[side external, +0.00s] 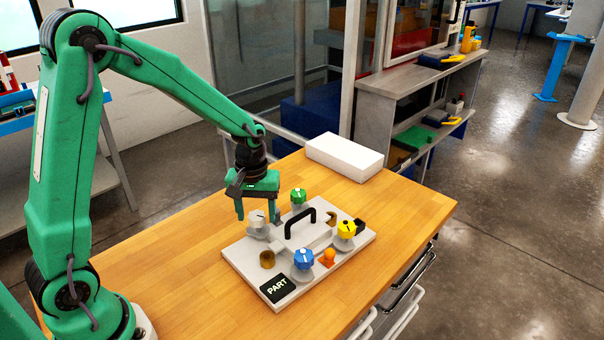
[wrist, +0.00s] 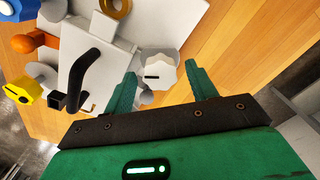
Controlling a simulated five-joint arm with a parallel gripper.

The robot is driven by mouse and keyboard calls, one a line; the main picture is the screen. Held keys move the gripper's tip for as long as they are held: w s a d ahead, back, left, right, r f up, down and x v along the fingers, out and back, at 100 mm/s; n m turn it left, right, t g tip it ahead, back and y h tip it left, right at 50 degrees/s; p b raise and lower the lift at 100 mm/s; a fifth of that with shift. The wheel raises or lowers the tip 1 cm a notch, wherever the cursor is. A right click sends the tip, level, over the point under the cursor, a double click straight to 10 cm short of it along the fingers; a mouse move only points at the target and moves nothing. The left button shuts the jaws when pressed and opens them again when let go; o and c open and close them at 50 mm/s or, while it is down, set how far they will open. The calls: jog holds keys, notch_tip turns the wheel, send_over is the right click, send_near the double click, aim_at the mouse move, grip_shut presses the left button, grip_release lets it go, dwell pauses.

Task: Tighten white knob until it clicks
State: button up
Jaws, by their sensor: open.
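The white knob (side external: 257,222) sits on the left side of a white panel (side external: 242,262), with a dark mark on its top. In the wrist view the white knob (wrist: 158,72) lies just ahead of and between my fingers. My gripper (side external: 257,212) is open, with its green fingers pointing down around the knob's place. In the wrist view my gripper (wrist: 162,82) has one finger to each side of the knob, with gaps showing. I cannot tell whether the fingertips reach down to the knob's height.
The panel also carries a green knob (side external: 298,197), a yellow knob (side external: 346,229), a blue knob (side external: 303,259), an orange knob (side external: 327,257) and a raised black handle (side external: 300,221) close to the white knob. A white box (side external: 344,157) lies behind. The wooden table (side external: 180,265) is clear at left.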

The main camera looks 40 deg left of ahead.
jog(key=c, duration=1)
jog(key=shift+m, duration=0.4)
jog(key=m, duration=1)
jog(key=shift+r, duration=0.1)
jog(key=shift+m, duration=0.4)
jog(key=o, duration=1)
